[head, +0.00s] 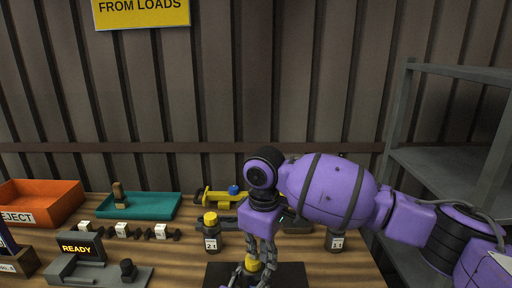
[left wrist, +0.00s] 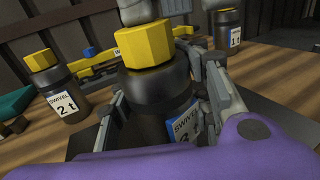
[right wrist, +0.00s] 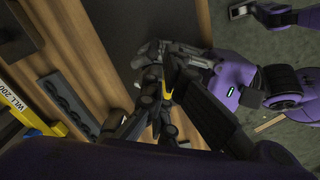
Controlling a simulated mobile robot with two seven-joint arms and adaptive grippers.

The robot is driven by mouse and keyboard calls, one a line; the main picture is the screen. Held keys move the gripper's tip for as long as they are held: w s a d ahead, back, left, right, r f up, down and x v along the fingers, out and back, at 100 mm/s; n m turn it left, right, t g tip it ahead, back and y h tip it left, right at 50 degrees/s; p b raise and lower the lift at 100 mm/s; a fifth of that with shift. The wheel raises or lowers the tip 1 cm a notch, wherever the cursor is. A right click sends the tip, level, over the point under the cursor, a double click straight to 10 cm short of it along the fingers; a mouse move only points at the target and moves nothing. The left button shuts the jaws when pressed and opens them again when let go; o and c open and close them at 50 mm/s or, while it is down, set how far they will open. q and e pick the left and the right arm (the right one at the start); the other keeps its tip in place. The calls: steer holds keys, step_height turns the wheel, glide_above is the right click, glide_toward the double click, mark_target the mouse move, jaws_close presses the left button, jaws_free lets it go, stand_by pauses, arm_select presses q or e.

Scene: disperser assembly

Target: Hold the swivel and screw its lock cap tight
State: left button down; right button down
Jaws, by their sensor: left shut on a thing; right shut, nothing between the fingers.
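The dark swivel (left wrist: 150,88) stands upright between the fingers of my left gripper (left wrist: 163,92), which is shut on its body. Part of its blue and white label (left wrist: 186,124) shows low on its front. The yellow lock cap (left wrist: 144,44) sits on top of the swivel; it also shows in the head view (head: 254,264). My right gripper (head: 261,250) points down directly above the cap, shut and empty. Its grey fingertips show over the cap in the left wrist view. In the right wrist view its fingers partly hide the cap (right wrist: 168,92). I cannot tell whether they touch it.
Another yellow-capped swivel (head: 211,232) labelled 2t stands left, and a 1t one (head: 335,240) stands right. A yellow tool (head: 222,197), teal tray (head: 150,206), orange reject bin (head: 40,202) and READY device (head: 82,254) lie farther off. A grey shelf (head: 440,160) stands right.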

arm_select(q)
steer(key=shift+s+d, duration=0.15)
steer(key=shift+d, duration=0.1)
arm_select(e)
steer(key=shift+s+f, duration=0.65)
arm_select(q)
steer(key=shift+a+f, duration=0.2)
steer(key=shift+f, duration=0.05)
arm_select(e)
step_height(320, 180, up, 7)
steer(key=shift+w+d+f, duration=0.15)
steer(key=shift+w+d, duration=0.1)
arm_select(q)
steer(key=c, duration=1.2)
jaws_free()
steer(key=o, duration=0.3)
steer(key=shift+w+r, duration=0.15)
steer(key=shift+w, duration=0.05)
arm_select(e)
steer(key=shift+a, duration=0.1)
